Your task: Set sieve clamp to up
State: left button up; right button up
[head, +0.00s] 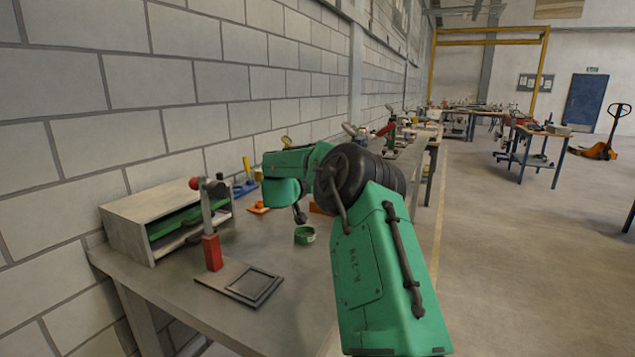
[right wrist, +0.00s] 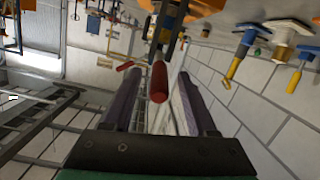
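My right gripper (right wrist: 159,84) shows in the right wrist view with its two dark fingers spread apart. A red cylindrical handle (right wrist: 159,81) appears in line with the gap between the fingers. I see no finger closed on it, and its distance is hard to judge. In the head view my green right arm covers the middle, and its fingers cannot be made out. I cannot tell for sure which part is the sieve clamp. A grey lever post (head: 206,208) with a red knob and red lower block stands upright on the bench. My left gripper is in neither view.
The grey bench (head: 190,307) runs along the block wall. A box with a green drawer (head: 170,222) stands behind the post, and a flat plate with a square frame (head: 240,282) lies before it. A green ring (head: 305,235) lies near my arm. Open floor is on the right.

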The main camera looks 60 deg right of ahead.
jog(key=a+r+b, duration=0.2)
jog(key=a, duration=1.2)
jog(key=shift+a+r, duration=0.15)
jog(key=shift+r, duration=0.15)
